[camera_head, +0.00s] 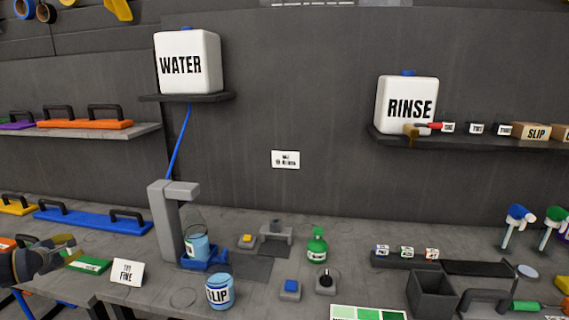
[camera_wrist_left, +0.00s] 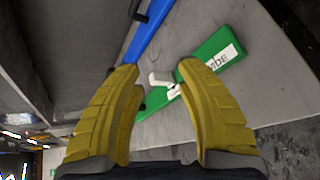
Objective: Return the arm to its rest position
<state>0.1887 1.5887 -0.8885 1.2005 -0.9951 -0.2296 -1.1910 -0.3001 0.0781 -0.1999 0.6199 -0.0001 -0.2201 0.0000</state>
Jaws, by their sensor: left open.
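My left gripper (camera_head: 68,248) is at the lower left of the head view, over the left end of the bench. In the left wrist view its two yellow fingers (camera_wrist_left: 158,72) are spread apart, with nothing held between them. Beyond the fingertips lies a green block (camera_wrist_left: 210,55) with a white label. A small white piece (camera_wrist_left: 161,80) shows beside the block. In the head view the green block (camera_head: 88,265) lies just right of the gripper. My right gripper is not in view.
A blue board (camera_head: 85,217) with black handles lies behind my left gripper. A label card (camera_head: 128,272) stands right of the green block. A SLIP can (camera_head: 220,291) and a grey dispenser stand (camera_head: 163,225) are further right. A shelf (camera_head: 150,130) hangs above.

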